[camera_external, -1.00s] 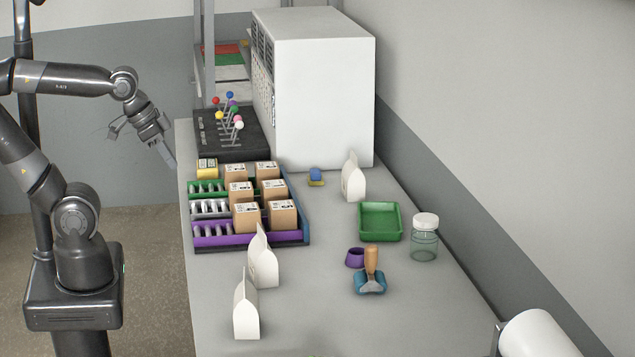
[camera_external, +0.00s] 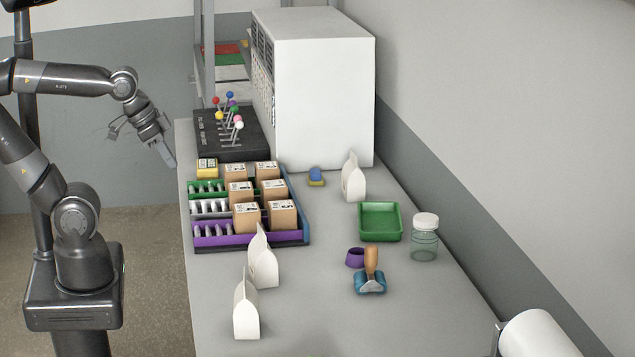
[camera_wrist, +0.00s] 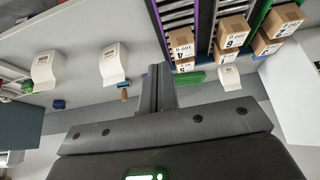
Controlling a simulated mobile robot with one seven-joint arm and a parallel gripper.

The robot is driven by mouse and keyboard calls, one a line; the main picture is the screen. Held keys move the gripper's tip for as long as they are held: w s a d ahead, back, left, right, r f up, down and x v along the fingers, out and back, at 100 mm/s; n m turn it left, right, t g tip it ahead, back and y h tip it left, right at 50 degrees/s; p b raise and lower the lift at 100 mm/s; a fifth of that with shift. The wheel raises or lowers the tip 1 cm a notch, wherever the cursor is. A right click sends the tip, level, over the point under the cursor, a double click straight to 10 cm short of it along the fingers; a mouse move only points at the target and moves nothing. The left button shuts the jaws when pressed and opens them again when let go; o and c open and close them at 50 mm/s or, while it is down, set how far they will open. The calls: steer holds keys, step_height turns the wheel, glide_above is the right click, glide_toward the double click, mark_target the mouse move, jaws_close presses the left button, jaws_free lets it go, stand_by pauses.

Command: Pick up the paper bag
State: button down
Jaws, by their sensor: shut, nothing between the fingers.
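Three white paper bags stand upright on the grey table in the external view: one near the front (camera_external: 246,308), one just behind it (camera_external: 263,262), and one farther back beside the white cabinet (camera_external: 353,180). My gripper (camera_external: 170,160) is shut and empty at the table's left edge, well apart from the bags. In the wrist view my shut gripper fingers (camera_wrist: 160,88) point up the picture. Two paper bags show there to the left (camera_wrist: 47,68) and left of centre (camera_wrist: 114,62), and a smaller one to the right (camera_wrist: 229,76).
A rack with brown boxes (camera_external: 246,216) stands between my gripper and the front bags. A black block with coloured knobs (camera_external: 230,140) and the cabinet (camera_external: 322,90) are behind. A green tray (camera_external: 380,221), glass jar (camera_external: 424,240) and wooden-handled tool (camera_external: 370,270) stand right.

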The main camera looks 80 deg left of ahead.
steer(key=c, duration=1.6)
jaws_free()
steer(key=shift+o, duration=0.2)
steer(key=n+g+h, duration=0.4)
steer(key=n+h, duration=1)
steer(key=n, duration=0.5)
glide_toward(259, 226)
steer(key=x, duration=1.2)
steer(key=shift+a, duration=0.1)
